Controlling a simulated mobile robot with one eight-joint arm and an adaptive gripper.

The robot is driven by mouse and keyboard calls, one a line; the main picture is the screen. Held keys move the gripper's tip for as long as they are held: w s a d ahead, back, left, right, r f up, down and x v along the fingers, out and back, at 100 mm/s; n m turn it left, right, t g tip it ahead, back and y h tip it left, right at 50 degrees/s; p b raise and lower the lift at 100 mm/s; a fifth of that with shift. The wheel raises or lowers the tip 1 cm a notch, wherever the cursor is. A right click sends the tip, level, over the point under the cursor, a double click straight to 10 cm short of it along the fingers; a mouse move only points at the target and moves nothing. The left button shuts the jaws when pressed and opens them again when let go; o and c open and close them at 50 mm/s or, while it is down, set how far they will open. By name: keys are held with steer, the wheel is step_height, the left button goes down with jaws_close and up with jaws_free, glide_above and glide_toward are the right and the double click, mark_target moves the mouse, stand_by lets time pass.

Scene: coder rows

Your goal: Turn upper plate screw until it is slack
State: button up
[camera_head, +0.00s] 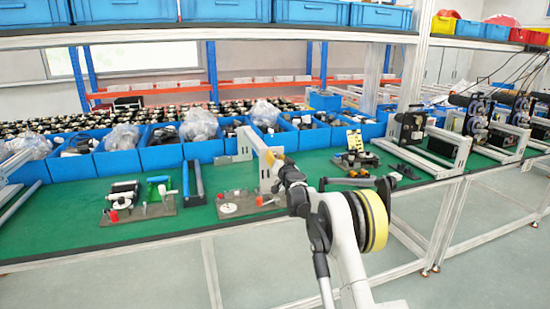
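My arm rises from the bottom middle, a white link with a yellow-banded joint, and reaches over the green bench. The far end of it, with my gripper (272,160), is small and dark with a yellowish tip. It overlaps a pale upright bracket (247,147) in the picture; whether it touches the bracket I cannot tell. The fingers are too small to read as open or shut. I cannot make out the upper plate screw. Brown base plates with small fittings lie on the bench: one at left (158,210), one in the middle (226,210), one further right (351,168).
Blue bins (160,157) with bagged parts line the back of the green bench top (60,222). A shelf (200,35) with blue boxes spans above. A grey frame with a black unit (408,127) stands at right. Some bare green mat shows at the front left.

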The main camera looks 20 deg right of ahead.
jaws_close()
steer(key=n, duration=0.3)
steer(key=shift+n, duration=0.3)
jaws_free()
steer(key=shift+s, duration=0.1)
steer(key=shift+s+a+b, duration=0.2)
steer(key=shift+s+b, duration=0.1)
steer(key=shift+s, duration=2.15)
